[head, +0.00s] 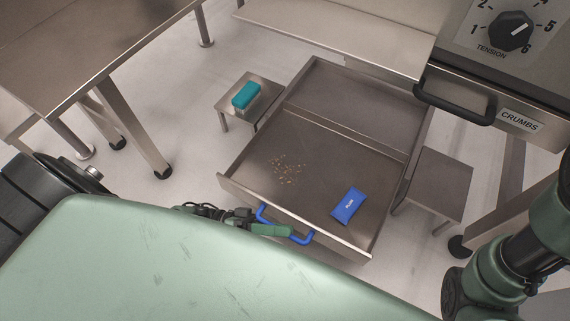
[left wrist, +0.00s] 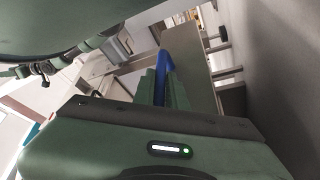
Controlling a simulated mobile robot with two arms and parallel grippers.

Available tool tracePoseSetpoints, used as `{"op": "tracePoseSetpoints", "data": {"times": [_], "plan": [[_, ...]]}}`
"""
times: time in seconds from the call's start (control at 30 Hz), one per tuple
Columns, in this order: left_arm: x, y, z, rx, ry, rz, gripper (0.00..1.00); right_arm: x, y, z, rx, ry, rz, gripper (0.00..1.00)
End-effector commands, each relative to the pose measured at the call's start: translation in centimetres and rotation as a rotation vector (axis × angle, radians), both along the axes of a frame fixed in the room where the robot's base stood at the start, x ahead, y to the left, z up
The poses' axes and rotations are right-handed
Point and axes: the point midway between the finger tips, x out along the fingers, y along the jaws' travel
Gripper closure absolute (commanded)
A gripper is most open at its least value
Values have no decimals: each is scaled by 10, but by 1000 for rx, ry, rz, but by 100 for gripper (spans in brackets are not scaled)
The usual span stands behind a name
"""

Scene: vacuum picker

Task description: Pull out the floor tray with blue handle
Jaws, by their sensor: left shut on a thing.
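The floor tray (head: 300,144) is a wide, shallow metal tray low over the floor, with crumbs (head: 289,168) and a blue packet (head: 348,205) lying in its front part. A cross bar divides it from a rear part. Its blue handle (head: 301,239) is on the front wall. My left gripper (head: 270,230) is shut on the blue handle; the handle also shows between the fingers in the left wrist view (left wrist: 166,62). My right arm shows at the lower right of the head view, but its gripper is not in view.
A small metal stand with a teal-topped box (head: 246,95) is left of the tray. Another low metal stand (head: 438,186) is close on its right. A table (head: 90,50) stands at upper left. A machine with a black-handled crumbs drawer (head: 480,105) overhangs at upper right.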

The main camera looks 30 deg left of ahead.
Motion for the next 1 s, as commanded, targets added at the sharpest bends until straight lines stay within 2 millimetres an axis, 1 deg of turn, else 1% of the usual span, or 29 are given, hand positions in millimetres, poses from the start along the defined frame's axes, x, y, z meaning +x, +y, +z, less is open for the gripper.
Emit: {"op": "tracePoseSetpoints", "data": {"times": [0.2, 0.43, 0.47, 0.5, 0.83, 0.93, 1.0], "plan": [[-4, 1, 0, 2, 0, 1, 100, 4, 0, -2, -1, 14, -1, 64], [-3, 1, 0, 2, 0, 1, 100, 1, -1, -2, -1, 9, 0, 64], [-3, 1, 0, 2, 0, 1, 85, 1, -1, -2, -1, 9, 0, 64], [-3, 1, 0, 2, 0, 1, 78, 1, -1, -2, 0, 7, -1, 64], [-4, 2, 0, 1, 0, 1, 78, -1, -1, -1, 0, 2, 0, 64], [-6, 10, -2, 2, 1, 2, 78, -1, -1, 1, 0, 1, 0, 64], [-9, 21, -5, 4, 2, 2, 78, -2, -1, 2, 0, -1, 0, 64]]}}
